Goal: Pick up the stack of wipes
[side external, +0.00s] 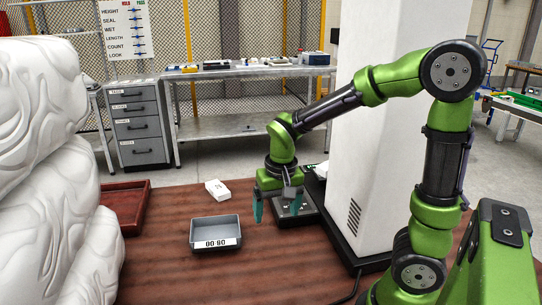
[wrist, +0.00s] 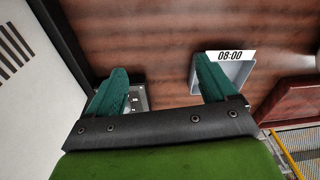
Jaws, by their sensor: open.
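A small white block (side external: 217,189), which looks like the stack of wipes, lies on the brown table behind the grey bin in the side view. I cannot make it out in the wrist view. My gripper (side external: 274,207) is open and points down, to the right of the white block and apart from it. It hangs above the table near a metal plate (side external: 297,209). In the wrist view nothing is held between the two teal fingers (wrist: 160,76).
A grey bin (side external: 216,222) labelled 08:00 stands front-left of my gripper. A dark red tray (side external: 125,204) is at the left, beside a large white sculpted mass (side external: 45,170). A white column (side external: 375,150) rises close on the right. The front table is mostly clear.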

